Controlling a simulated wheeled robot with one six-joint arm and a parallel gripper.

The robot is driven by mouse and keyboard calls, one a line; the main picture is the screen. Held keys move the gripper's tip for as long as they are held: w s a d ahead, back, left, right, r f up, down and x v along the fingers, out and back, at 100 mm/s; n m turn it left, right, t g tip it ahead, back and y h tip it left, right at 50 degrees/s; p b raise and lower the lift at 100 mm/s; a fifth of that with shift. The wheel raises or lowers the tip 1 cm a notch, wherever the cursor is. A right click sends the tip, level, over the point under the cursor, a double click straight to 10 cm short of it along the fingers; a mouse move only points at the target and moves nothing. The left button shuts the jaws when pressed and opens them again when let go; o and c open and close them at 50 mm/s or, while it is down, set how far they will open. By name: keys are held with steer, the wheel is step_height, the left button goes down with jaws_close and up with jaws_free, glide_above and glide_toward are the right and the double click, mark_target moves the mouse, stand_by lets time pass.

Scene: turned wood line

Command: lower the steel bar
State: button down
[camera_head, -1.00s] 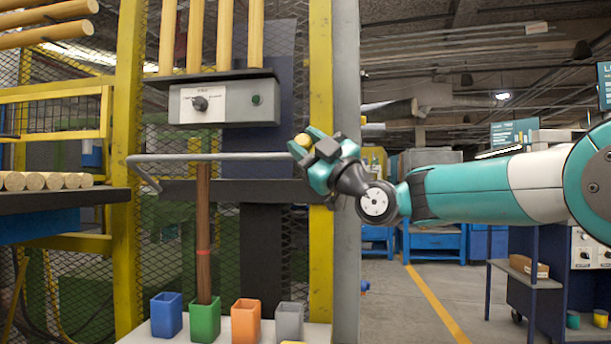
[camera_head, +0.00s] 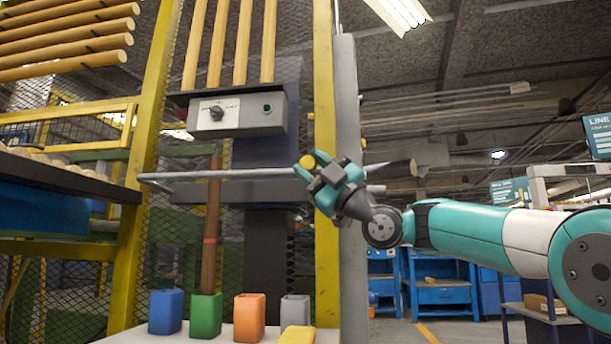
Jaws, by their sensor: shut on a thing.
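The steel bar (camera_head: 222,174) is a grey round bar. It runs nearly level across the front of the yellow-framed mesh station, bending back at its left end. My gripper (camera_head: 318,170) is at the bar's right part, beside the yellow post, with its jaws shut on it. A yellow round end (camera_head: 307,162) shows at the gripper. The jaws hide the part of the bar between them. A dark brown rod (camera_head: 211,230) with a red band stands upright behind the bar, its foot in the green cup (camera_head: 206,315).
Blue (camera_head: 165,311), orange (camera_head: 249,317) and grey (camera_head: 295,310) cups and a yellow block (camera_head: 297,335) stand on a pale shelf below the bar. A control box (camera_head: 237,114) with a black knob hangs above it. A grey post (camera_head: 349,200) stands close behind my gripper.

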steer(key=shift+w+f+b, duration=0.15)
steer(key=shift+f+b, duration=0.3)
steer(key=shift+f, duration=0.3)
steer(key=shift+w+f, duration=0.1)
steer(key=c, duration=1)
jaws_free()
steer(key=b+v, duration=0.5)
steer(key=v, duration=1.2)
steer(key=shift+s+d, duration=0.2)
